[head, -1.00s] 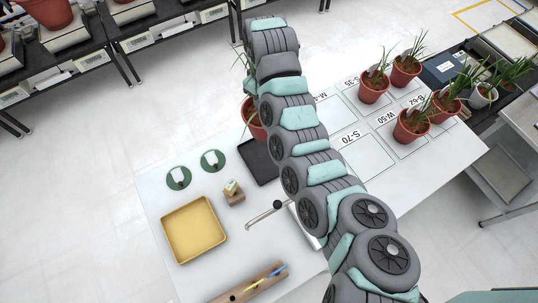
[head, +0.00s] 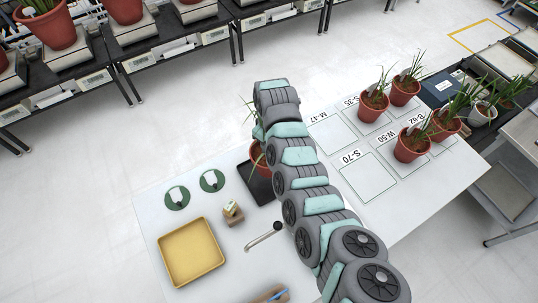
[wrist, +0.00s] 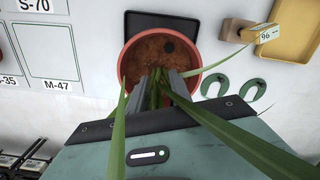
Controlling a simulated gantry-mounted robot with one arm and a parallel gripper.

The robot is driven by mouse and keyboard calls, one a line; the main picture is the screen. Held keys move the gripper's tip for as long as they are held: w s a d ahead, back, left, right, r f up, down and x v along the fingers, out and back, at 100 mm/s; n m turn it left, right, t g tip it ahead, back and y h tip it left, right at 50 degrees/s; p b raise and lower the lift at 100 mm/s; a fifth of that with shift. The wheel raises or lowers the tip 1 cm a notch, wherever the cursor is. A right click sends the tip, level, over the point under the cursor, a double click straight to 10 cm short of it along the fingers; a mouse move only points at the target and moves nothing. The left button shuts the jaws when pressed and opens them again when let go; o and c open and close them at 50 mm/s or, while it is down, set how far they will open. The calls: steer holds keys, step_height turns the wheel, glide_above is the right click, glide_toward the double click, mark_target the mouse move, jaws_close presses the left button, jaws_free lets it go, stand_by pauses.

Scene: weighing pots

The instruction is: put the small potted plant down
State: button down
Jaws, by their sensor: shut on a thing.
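The small potted plant, a red-brown pot with long green leaves, shows in the head view (head: 257,157), partly hidden by my arm. In the wrist view its round pot (wrist: 128,66) holds brown soil. My gripper (wrist: 163,82) is shut on the plant's green stems just above the soil. In the head view the gripper is hidden behind my arm. The black tray (head: 259,190) lies on the white table, and the pot overlaps its far part in the picture. In the wrist view the tray (wrist: 188,21) shows beyond the pot. I cannot tell whether the pot touches it.
Labelled square outlines, such as S-70 (head: 368,178) and M-47 (head: 333,136), mark the table to the right. Several other potted plants (head: 411,145) stand there. A yellow tray (head: 191,252), green rings (head: 177,198) and a small block labelled 96 (head: 232,212) lie left of my arm.

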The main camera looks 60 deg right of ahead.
steer(key=shift+f+b, duration=0.4)
steer(key=shift+f, duration=3.15)
steer(key=shift+f, duration=0.15)
steer(key=c, duration=1.1)
jaws_free()
steer(key=shift+c, duration=0.2)
step_height(320, 180, up, 12)
steer(key=shift+d+r, duration=0.1)
